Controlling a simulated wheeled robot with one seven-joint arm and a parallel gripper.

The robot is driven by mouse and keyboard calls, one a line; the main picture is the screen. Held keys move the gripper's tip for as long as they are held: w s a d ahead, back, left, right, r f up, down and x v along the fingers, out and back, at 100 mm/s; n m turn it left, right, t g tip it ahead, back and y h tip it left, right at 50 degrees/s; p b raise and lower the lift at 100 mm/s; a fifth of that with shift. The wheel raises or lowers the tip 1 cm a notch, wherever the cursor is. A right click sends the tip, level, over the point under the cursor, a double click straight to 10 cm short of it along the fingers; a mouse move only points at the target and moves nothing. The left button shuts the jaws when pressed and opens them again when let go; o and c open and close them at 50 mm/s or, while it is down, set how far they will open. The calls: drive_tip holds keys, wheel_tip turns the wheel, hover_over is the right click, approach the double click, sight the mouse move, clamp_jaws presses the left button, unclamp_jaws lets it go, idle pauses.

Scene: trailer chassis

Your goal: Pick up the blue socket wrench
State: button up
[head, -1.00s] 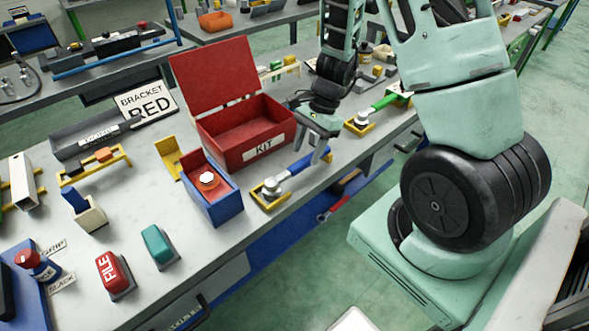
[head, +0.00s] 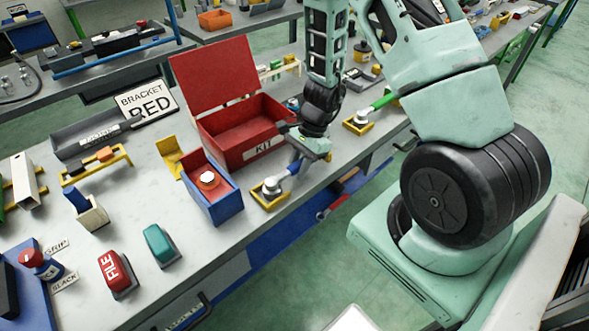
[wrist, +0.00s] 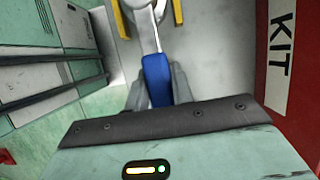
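The blue socket wrench (head: 273,186) lies with its grey metal head in a yellow holder (head: 270,198) near the front edge of the bench. My gripper (head: 305,163) is low over the wrench and hides most of its blue handle in the head view. In the wrist view, the blue handle (wrist: 157,80) runs between the two grey fingers of my gripper (wrist: 157,92), one finger close on each side. I cannot tell if the fingers press on it.
The red KIT box (head: 240,130) stands open just behind my gripper. A green-handled wrench (head: 380,104) lies to the right in another yellow holder.

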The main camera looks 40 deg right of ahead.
sight(298, 163)
clamp_jaws()
drive_tip(key=shift+r, duration=0.2)
wheel_tip(298, 163, up, 10)
drive_tip(key=shift+f, duration=0.15)
idle(0.8)
